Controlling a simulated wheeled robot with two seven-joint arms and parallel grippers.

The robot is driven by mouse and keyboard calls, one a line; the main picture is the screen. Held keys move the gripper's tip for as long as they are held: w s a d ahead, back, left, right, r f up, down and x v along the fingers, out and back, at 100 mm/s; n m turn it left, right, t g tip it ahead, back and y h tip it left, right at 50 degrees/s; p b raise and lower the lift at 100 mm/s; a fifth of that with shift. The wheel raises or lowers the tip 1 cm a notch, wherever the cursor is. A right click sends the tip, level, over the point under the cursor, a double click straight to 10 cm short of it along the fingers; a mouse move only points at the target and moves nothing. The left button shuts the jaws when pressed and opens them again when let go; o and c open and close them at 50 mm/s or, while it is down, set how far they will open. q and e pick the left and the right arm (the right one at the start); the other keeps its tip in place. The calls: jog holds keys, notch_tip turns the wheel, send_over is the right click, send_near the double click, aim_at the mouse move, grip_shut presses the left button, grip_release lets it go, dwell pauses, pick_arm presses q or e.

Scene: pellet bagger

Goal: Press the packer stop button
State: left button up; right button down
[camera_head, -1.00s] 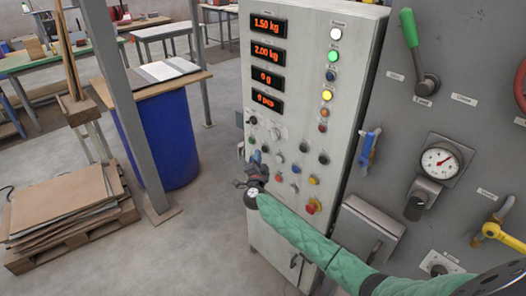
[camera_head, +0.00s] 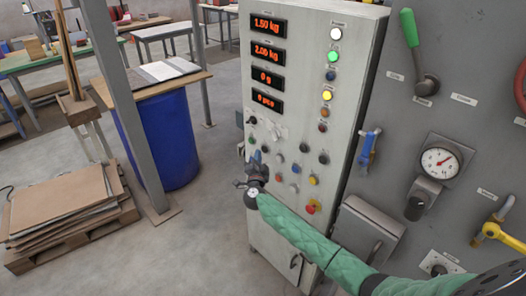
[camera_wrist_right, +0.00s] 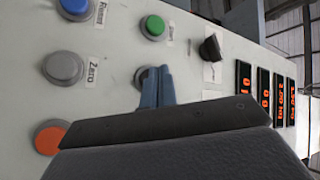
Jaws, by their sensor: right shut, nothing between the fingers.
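The control panel (camera_head: 290,140) carries buttons, knobs and red displays. My right gripper (camera_head: 257,158) is shut and empty in front of the lower left part of the panel. In the right wrist view its blue fingertips (camera_wrist_right: 157,84) cover most of a button with a grey collar, below a green button (camera_wrist_right: 153,26). I cannot tell whether they touch it, and its cap and label are hidden. A grey button (camera_wrist_right: 62,67) labelled Zero and an orange-red button (camera_wrist_right: 48,138) sit to the left. I cannot tell which one is the packer stop. My left gripper is out of view.
A black selector knob (camera_wrist_right: 210,47) is right of the green button. A red knob on a yellow base (camera_head: 312,207) sits low on the panel. A grey box (camera_head: 366,230) juts out at right.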

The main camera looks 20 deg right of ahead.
jog(key=shift+d, duration=0.15)
jog(key=shift+w+d, duration=0.15)
jog(key=shift+d, duration=0.15)
jog(key=shift+w+d+p, duration=0.1)
jog(key=shift+d+p, duration=0.2)
dwell(0.9)
jog(key=shift+a, duration=0.1)
jog(key=shift+s+a+p, duration=0.25)
jog(key=shift+a+p, duration=0.15)
jog(key=shift+a, duration=0.2)
